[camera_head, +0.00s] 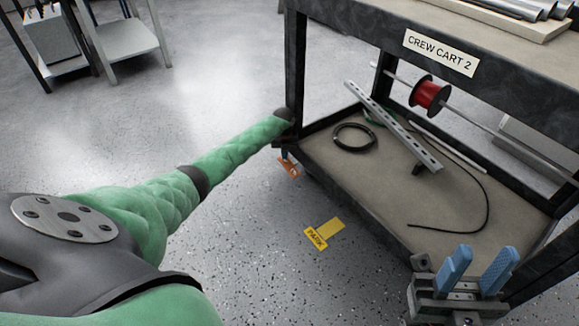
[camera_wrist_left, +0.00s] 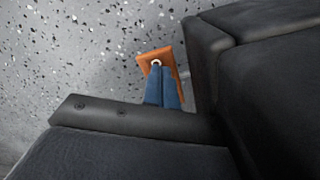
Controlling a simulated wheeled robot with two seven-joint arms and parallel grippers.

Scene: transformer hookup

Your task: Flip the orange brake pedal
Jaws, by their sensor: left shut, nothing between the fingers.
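The orange brake pedal (camera_head: 289,168) sits low at the caster under the cart's near left corner. In the left wrist view the orange pedal (camera_wrist_left: 148,56) shows as a tilted plate with a pale round spot. My left gripper (camera_wrist_left: 161,72) is shut and empty, its blue fingertips overlapping the pedal in that view; I cannot tell whether they touch it. My right gripper (camera_head: 478,262) is open and empty at the lower right, in front of the cart.
The cart's lower shelf (camera_head: 330,170) holds a black cable coil (camera_head: 354,137), a metal channel (camera_head: 393,125) and a loose black cable. A red spool (camera_head: 430,95) hangs on a rod. A yellow floor tag (camera_head: 316,238) lies before the cart.

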